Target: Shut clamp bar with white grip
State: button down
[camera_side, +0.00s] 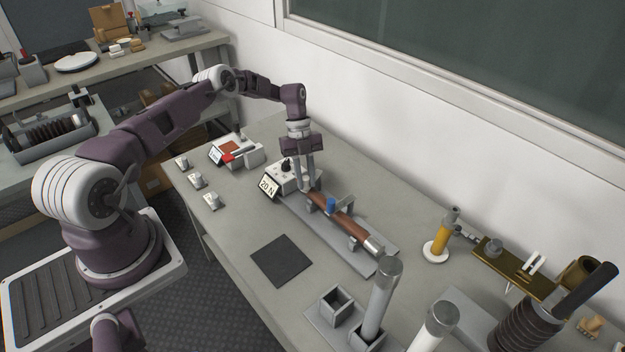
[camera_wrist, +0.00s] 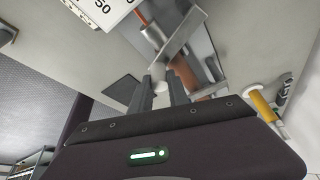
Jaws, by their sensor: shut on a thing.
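The white grip (camera_wrist: 160,87) shows as a pale rounded knob between my fingers in the wrist view. My gripper (camera_wrist: 164,78) is shut on it. The grey clamp bar (camera_wrist: 184,40) slants up and right from the grip, over the fixture. A brown tube-shaped fuse (camera_side: 353,228) with metal ends lies along the fixture's grey base (camera_side: 380,250). My fingers hide the grip in the side view, so the bar's exact angle is unclear there.
A dark square mat (camera_side: 282,260) lies in front. Metal-topped cylinders (camera_side: 379,300) and a yellow-handled tool (camera_side: 441,237) stand to the right.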

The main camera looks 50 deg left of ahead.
jog(key=shift+s+a+m+g+y, duration=0.2)
jog(key=shift+a+m+g+y, duration=0.15)
jog(key=shift+a+m, duration=0.95)
jog(key=shift+d, duration=0.2)
jog(key=c, duration=1.3)
grip_release()
jog(key=shift+o, duration=0.2)
notch_tip(320, 180, up, 10)
jog(key=shift+w+a, duration=0.3)
jog(key=shift+a, duration=0.1)
jog(key=shift+c, duration=0.2)
